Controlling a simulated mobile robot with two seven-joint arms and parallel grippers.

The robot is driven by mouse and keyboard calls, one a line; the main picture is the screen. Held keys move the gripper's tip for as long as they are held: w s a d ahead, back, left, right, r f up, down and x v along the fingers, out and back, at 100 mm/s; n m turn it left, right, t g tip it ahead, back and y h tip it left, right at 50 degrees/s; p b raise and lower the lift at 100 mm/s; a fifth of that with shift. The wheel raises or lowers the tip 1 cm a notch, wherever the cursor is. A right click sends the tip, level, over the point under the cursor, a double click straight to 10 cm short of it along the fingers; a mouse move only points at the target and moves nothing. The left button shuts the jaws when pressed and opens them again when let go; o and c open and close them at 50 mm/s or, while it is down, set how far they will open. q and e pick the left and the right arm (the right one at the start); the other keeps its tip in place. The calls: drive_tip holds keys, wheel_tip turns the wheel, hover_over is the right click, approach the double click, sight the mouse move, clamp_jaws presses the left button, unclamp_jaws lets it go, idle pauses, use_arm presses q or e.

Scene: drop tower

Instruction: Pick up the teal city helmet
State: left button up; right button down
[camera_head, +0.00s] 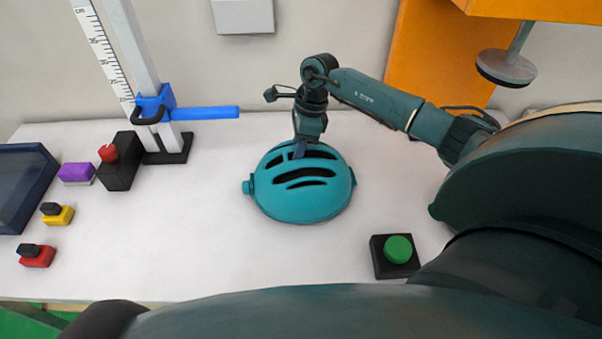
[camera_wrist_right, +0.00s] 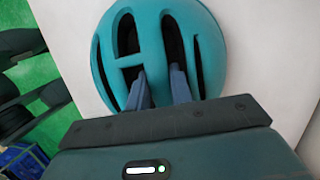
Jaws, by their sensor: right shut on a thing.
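The teal city helmet (camera_head: 300,205) sits dome up in the middle of the white table, with dark vent slots across its shell. It also fills the upper middle of the right wrist view (camera_wrist_right: 208,45). My right gripper (camera_head: 300,151) reaches down onto the far part of the helmet's top. In the right wrist view its two blue fingers (camera_wrist_right: 160,85) go into neighbouring vents and are shut on the shell strip between them. The fingertips are hidden inside the vents. I cannot tell any gap between helmet and table. My left gripper is not in view.
A green button on a black base (camera_head: 397,250) is at the right front. A height gauge with a blue arm (camera_head: 205,113) stands at the back left. A red-button box (camera_head: 120,162), purple, yellow and red blocks, and a dark blue tray (camera_head: 22,185) are at the left.

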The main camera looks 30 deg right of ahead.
drive_tip(key=shift+r, duration=0.1)
wheel_tip(320, 180, up, 10)
drive_tip(key=shift+b, duration=0.85)
